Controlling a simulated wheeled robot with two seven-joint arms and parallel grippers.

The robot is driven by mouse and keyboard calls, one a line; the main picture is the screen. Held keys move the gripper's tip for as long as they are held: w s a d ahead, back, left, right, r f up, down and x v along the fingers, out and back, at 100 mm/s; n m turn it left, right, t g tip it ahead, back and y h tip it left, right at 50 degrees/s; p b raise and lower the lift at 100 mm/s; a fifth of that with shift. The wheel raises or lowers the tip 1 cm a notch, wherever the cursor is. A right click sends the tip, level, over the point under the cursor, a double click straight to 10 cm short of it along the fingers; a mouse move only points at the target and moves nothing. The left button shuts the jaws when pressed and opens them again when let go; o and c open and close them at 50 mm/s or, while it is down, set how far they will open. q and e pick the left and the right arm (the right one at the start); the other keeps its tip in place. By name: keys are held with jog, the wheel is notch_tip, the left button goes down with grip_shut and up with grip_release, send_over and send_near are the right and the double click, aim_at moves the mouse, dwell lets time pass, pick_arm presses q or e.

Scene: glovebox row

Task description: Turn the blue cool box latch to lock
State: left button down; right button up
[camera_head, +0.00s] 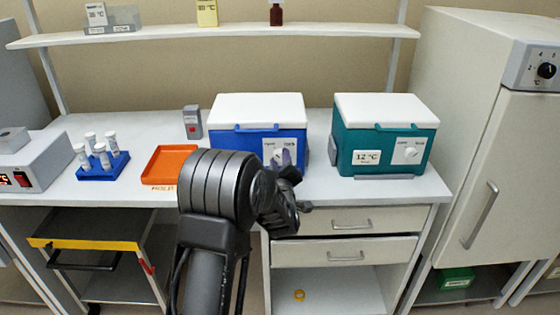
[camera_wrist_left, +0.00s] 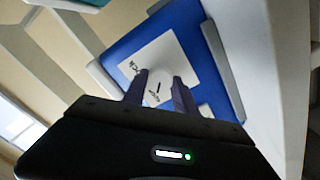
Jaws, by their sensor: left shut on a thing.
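The blue cool box (camera_head: 225,132) with a white lid stands on the bench, left of the teal one. Its white latch plate (camera_head: 268,148) is on the front face, partly covered by my gripper. My left gripper (camera_head: 284,160) reaches the latch from the front. In the left wrist view the blue box (camera_wrist_left: 138,45) fills the middle, tilted in the picture. My left gripper (camera_wrist_left: 159,88) has its two fingers on either side of the round white latch knob (camera_wrist_left: 158,86) and is shut on it. A dark mark shows on the knob. My right gripper is in neither view.
A teal cool box (camera_head: 350,140) labelled 12 °C stands to the right. An orange tray (camera_head: 170,164), a small grey device (camera_head: 192,122) and a blue tube rack (camera_head: 103,168) are to the left. A shelf (camera_head: 215,33) runs above. A white cabinet (camera_head: 478,150) bounds the right.

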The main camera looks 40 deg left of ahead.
pick_arm(q)
jog(key=shift+m, duration=0.4)
jog(key=m+b, duration=0.1)
jog(key=m, duration=0.1)
jog(key=shift+f+m, duration=0.1)
jog(key=shift+m, duration=0.2)
jog(key=m, duration=0.4)
jog(key=shift+b, duration=0.4)
jog(key=m, duration=0.5)
jog(key=shift+p, duration=0.4)
jog(key=m+p, duration=0.1)
jog(key=m, duration=0.4)
jog(key=shift+m+p, duration=0.3)
jog(key=c, duration=1)
grip_release()
